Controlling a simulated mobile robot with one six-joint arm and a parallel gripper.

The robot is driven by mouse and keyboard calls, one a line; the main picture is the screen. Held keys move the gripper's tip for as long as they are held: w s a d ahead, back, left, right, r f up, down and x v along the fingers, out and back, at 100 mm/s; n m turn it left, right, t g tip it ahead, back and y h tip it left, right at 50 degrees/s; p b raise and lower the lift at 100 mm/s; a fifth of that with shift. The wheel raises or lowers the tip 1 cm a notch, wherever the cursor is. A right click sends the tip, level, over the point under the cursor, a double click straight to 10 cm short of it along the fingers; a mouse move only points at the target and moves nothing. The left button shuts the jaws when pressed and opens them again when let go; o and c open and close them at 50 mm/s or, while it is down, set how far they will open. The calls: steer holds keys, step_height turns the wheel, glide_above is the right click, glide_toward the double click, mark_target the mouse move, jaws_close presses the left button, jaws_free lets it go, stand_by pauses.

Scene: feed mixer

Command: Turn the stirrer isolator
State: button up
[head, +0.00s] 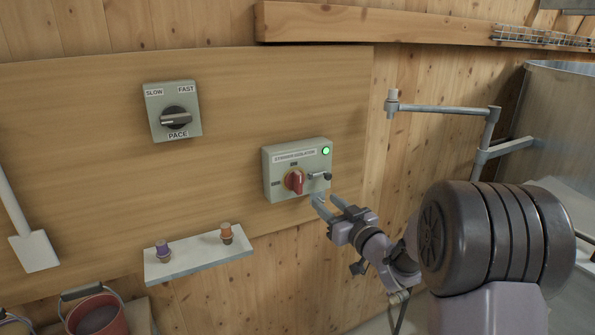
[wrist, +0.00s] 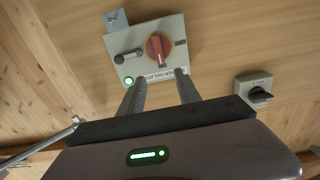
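The stirrer isolator (head: 271,176) is a grey-green box on the wooden board, with a red rotary handle (head: 294,181), a lit green lamp (head: 326,151) and a small dark-knobbed lever (head: 318,176) beside the handle. In the wrist view the box appears upside down, with its red handle (wrist: 157,47) just beyond the fingertips. The handle looks roughly upright. My gripper (head: 325,199) is open and empty, just below and right of the box in the head view. Its two fingers (wrist: 161,80) are apart and point toward the box; I see no contact with the handle.
A pace switch (head: 173,112) is up and left on the board. A small shelf (head: 199,257) below holds a purple-topped and an orange-topped item. Pipework (head: 440,108) and a metal tank (head: 560,110) stand at right.

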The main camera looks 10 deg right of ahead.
mark_target(301, 180)
steer(key=x, duration=1.4)
steer(key=shift+w+a+f, duration=0.1)
steer(key=shift+w+a, duration=0.05)
steer(key=shift+w, duration=0.2)
jaws_close()
